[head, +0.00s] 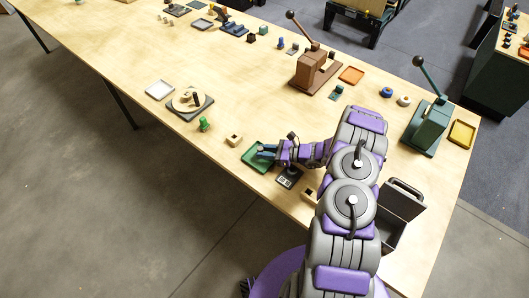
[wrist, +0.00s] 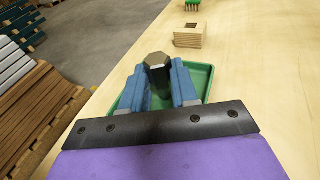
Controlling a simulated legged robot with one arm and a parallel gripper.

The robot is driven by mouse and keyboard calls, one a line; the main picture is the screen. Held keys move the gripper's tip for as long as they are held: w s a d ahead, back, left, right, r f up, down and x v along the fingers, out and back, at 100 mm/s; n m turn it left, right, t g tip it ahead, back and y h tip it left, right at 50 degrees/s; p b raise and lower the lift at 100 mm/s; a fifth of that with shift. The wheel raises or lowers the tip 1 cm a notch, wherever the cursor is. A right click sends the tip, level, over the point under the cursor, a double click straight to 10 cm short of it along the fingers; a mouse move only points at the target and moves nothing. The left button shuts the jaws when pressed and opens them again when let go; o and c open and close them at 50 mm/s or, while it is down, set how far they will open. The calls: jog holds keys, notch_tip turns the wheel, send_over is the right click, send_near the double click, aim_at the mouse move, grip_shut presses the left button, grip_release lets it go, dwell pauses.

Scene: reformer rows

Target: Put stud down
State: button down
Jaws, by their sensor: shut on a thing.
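The stud (wrist: 156,60) is a dark grey-green piece with a hexagonal top, upright in the wrist view. My gripper (wrist: 160,78) has its blue fingers shut on it, one on each side. The green tray (wrist: 207,74) lies beneath and behind the fingers. In the head view my gripper (head: 264,151) is over the green tray (head: 250,165) near the table's front edge. I cannot tell whether the stud's lower end touches the tray, as the fingers hide it.
A wooden block with a square hole (head: 234,140) and a green piece (head: 204,124) stand left of the tray. A dark plate with markings (head: 288,178) and an open grey box (head: 390,235) lie to the right. A brown lever press (head: 312,70) stands farther back.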

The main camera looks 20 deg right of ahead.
jog(key=c, duration=0.9)
grip_release()
jog(key=shift+o, duration=0.2)
